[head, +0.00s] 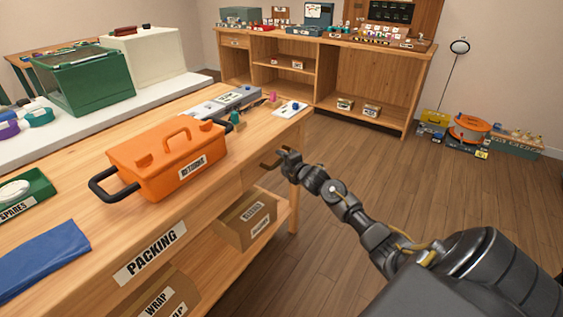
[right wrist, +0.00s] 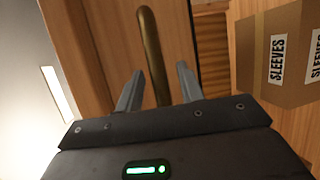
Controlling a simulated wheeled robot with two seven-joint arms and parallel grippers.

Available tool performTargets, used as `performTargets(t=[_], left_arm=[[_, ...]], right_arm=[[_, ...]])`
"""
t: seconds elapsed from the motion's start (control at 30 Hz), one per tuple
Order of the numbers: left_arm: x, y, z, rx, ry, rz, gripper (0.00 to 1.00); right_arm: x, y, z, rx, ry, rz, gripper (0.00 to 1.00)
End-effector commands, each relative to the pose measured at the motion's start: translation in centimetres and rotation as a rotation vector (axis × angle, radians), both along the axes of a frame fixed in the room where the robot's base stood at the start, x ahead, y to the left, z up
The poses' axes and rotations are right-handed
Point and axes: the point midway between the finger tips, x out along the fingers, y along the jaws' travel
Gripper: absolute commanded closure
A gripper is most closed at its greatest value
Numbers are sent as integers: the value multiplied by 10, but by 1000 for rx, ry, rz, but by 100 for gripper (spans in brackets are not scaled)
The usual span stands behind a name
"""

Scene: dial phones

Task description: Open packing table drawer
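The wooden packing table (head: 60,218) with its PACKING label (head: 150,252) fills the left of the head view. A brass bar handle (right wrist: 152,50) stands on a wooden drawer front (right wrist: 85,45) in the right wrist view. My right gripper (right wrist: 158,82) is open, with one finger on each side of the handle and gaps visible between. In the head view my right gripper (head: 279,160) is at the table's front side near its far right corner, and hides part of the handle. The drawer looks shut. My left gripper is not in view.
An orange RETURNS toolbox (head: 170,160) stands on the tabletop. Labelled cardboard boxes (head: 247,220) sit on the shelf below; a SLEEVES box (right wrist: 285,55) is beside the gripper in the wrist view. The floor (head: 340,260) right of the table is clear.

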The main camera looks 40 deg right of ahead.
Motion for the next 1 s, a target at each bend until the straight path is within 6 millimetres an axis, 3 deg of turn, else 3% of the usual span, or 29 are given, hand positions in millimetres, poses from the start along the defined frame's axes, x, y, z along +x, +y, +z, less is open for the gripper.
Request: performTargets(t=[0.3, 0.6, 1.0], left_arm=[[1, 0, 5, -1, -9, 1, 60], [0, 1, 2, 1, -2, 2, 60], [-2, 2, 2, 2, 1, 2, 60]], right_arm=[[3, 0, -1, 0, 0, 1, 62], [3, 0, -1, 0, 0, 0, 100], [2, 4, 0, 0, 2, 8, 100]])
